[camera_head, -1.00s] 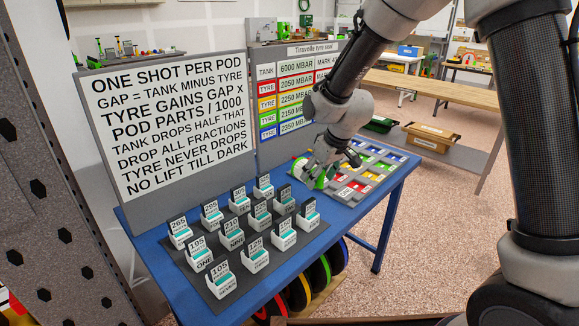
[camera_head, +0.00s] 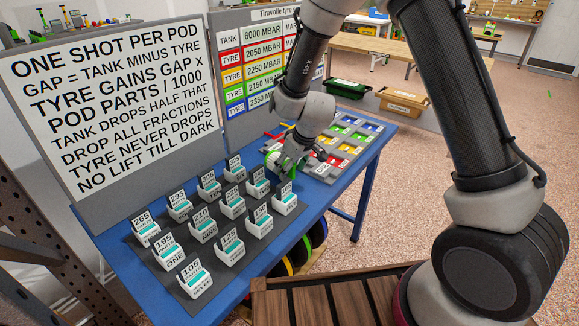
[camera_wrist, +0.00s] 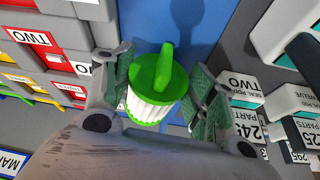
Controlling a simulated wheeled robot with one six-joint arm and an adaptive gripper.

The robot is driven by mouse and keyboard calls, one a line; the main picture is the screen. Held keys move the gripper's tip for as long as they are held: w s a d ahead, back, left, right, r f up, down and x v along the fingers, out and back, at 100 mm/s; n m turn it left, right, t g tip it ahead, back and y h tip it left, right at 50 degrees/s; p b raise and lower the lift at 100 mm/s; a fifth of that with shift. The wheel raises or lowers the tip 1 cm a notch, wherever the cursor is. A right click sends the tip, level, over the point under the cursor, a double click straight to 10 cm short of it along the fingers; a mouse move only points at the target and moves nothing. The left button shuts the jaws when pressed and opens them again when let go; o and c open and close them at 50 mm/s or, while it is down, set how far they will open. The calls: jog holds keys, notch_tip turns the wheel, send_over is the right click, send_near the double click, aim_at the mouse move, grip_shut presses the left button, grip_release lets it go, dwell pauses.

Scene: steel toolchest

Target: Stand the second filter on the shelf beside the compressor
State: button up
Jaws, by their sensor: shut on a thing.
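A filter with a green cap and handle and a white pleated body (camera_wrist: 157,82) sits between the two fingers of my gripper (camera_wrist: 158,90) in the wrist view. The gripper is shut on it. In the head view my gripper (camera_head: 285,165) is over the blue table (camera_head: 345,178), and a bit of the filter's green and white (camera_head: 271,158) shows beside it. I cannot make out whether its base touches the table. I cannot pick out the compressor, its shelf or another filter in these views.
Several numbered pods stand on a dark mat (camera_head: 222,262) left of my gripper. Grey boards with a rules sign (camera_head: 110,100) and a tyre table (camera_head: 260,60) rise behind. A tray of coloured blocks (camera_head: 345,145) lies to the right. A slatted wooden surface (camera_head: 330,300) is at the bottom.

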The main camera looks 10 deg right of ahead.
jog(key=shift+f, duration=0.1)
jog(key=o, duration=1.1)
jog(key=shift+o, duration=0.2)
jog(key=v, duration=1.2)
